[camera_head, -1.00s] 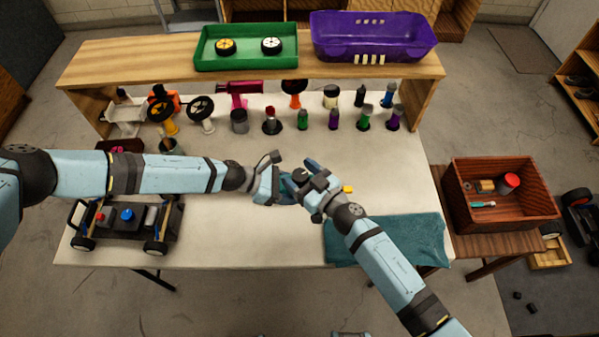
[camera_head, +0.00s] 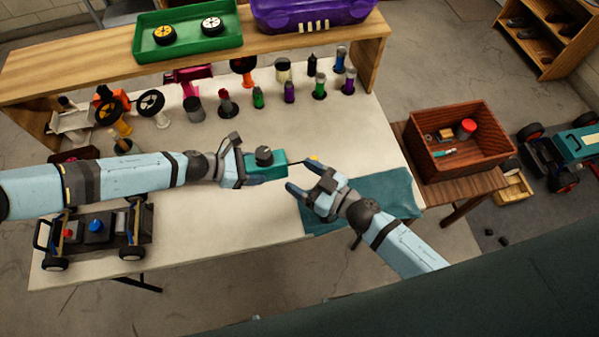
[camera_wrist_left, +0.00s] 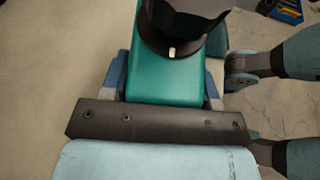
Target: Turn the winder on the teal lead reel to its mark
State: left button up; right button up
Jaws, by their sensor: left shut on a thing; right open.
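The teal lead reel (camera_head: 268,168) is a small teal box with a dark round winder (camera_head: 264,155) on its top. My left gripper (camera_head: 256,168) is shut on the reel's body, above the middle of the table. In the left wrist view the teal body (camera_wrist_left: 168,78) lies between my fingers, and the black winder (camera_wrist_left: 182,25) carries a small white mark on its near side. A thin dark lead runs from the reel's right side to a small yellow end (camera_head: 314,160). My right gripper (camera_head: 302,176) is open and empty, right of the reel and apart from it.
A car chassis (camera_head: 95,230) stands at the table's left front. Several bottles, wheels and tools line the back below a wooden shelf (camera_head: 180,60). A teal cloth (camera_head: 385,195) lies at the right edge. A wooden crate (camera_head: 460,165) stands beyond it.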

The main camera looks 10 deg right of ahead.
jog(key=a+r+n+g+y, duration=0.2)
jog(key=a+r+n+g, duration=0.5)
jog(key=n, duration=0.6)
jog(key=a+r+n+g+y, duration=0.35)
jog(key=a+n+g, duration=0.5)
jog(key=n, duration=0.45)
jog(key=n+t+h, duration=0.2)
jog(key=n+h, duration=1.4)
jog(key=h, duration=0.1)
send_near(263, 152)
notch_tip(263, 152, down, 9)
jog(key=shift+a+f, duration=0.1)
